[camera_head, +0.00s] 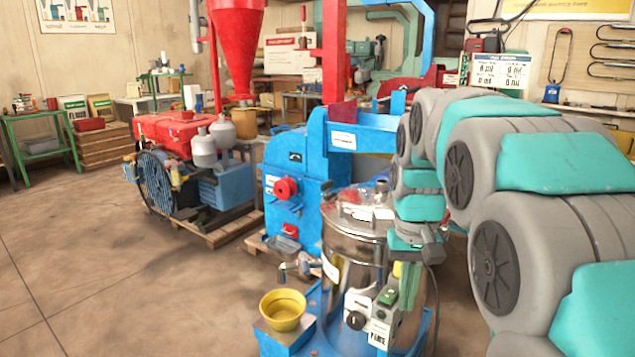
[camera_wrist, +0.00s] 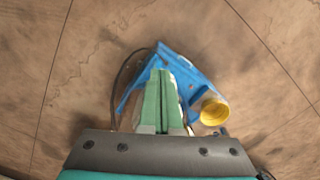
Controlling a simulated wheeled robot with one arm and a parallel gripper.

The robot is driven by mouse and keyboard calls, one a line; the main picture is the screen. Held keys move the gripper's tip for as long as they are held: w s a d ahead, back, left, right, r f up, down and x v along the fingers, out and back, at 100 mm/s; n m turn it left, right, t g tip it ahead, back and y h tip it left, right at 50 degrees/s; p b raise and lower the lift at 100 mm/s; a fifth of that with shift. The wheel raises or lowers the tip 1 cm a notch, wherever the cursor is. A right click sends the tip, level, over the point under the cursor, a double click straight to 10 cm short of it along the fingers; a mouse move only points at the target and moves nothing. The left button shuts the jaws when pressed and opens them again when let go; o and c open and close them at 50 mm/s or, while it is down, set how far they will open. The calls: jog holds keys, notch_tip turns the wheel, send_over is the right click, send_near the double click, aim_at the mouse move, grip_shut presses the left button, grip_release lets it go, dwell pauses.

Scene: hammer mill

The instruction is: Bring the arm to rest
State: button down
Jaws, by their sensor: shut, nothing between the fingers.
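My gripper (camera_head: 408,300) hangs pointing down at the end of my grey and teal arm, which fills the right side of the head view. Its green fingers are together and hold nothing. In the head view they overlap the right side of a shiny steel drum (camera_head: 345,255); I cannot tell whether they touch it. In the wrist view the shut fingers (camera_wrist: 160,78) point toward a blue base (camera_wrist: 190,72) on the floor and hide part of it.
A yellow bowl (camera_head: 283,310) sits on the blue base's corner. A control box (camera_head: 372,312) is on the drum's front. The blue mill (camera_head: 300,180) stands behind, with a red engine (camera_head: 175,130) on a pallet to its left. The floor at left is clear.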

jog(key=s+f, duration=0.4)
jog(key=s, duration=0.5)
jog(key=s+f, duration=0.4)
jog(key=s, duration=0.4)
jog(key=s+a+f+n+g, duration=0.1)
jog(key=s+f, duration=0.3)
jog(key=s, duration=0.5)
jog(key=shift+s, duration=0.35)
jog(key=c, duration=1.6)
grip_release()
